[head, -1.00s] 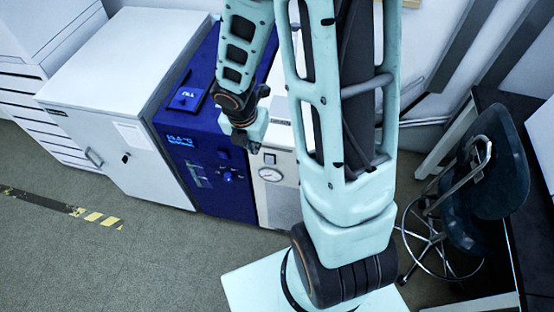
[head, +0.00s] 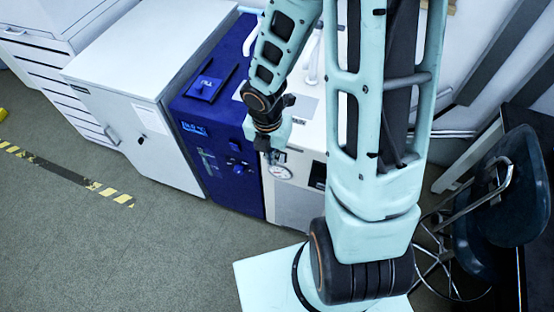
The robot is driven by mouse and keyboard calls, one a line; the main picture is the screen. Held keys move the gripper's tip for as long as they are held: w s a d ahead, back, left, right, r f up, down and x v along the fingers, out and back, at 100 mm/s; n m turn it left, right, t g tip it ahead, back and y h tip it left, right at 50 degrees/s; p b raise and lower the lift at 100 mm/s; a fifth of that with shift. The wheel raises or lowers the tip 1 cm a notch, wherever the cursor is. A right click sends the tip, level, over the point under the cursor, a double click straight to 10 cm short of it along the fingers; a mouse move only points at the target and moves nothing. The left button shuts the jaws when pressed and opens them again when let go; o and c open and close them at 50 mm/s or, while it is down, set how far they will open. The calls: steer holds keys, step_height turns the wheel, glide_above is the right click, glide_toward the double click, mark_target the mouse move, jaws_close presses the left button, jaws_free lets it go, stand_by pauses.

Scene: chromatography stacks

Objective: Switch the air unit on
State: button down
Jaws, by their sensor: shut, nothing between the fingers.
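The white unit with a round pressure gauge (head: 280,172), which looks like the air unit (head: 295,208), stands right of the blue unit. A dark rectangular patch (head: 318,175) shows on its front, right of the gauge, beside my arm; I cannot tell if it is a switch. My gripper (head: 272,158) hangs at the upper front edge of the white unit, just above and left of the gauge. It looks shut and empty. The fingertips are small and dark, and I cannot tell if they touch the unit. My arm hides part of the unit's right side.
The blue unit (head: 216,172) with a lit display and knobs stands close on the left. A white cabinet (head: 135,125) is further left. A dark chair (head: 495,210) stands at the right. The floor in front (head: 170,255) is clear, with a striped tape line.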

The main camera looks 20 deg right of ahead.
mark_target(280, 158)
steer(key=w+d+f+b, duration=0.3)
steer(key=w+f, duration=0.1)
steer(key=f, duration=0.6)
steer(key=shift+f, duration=0.15)
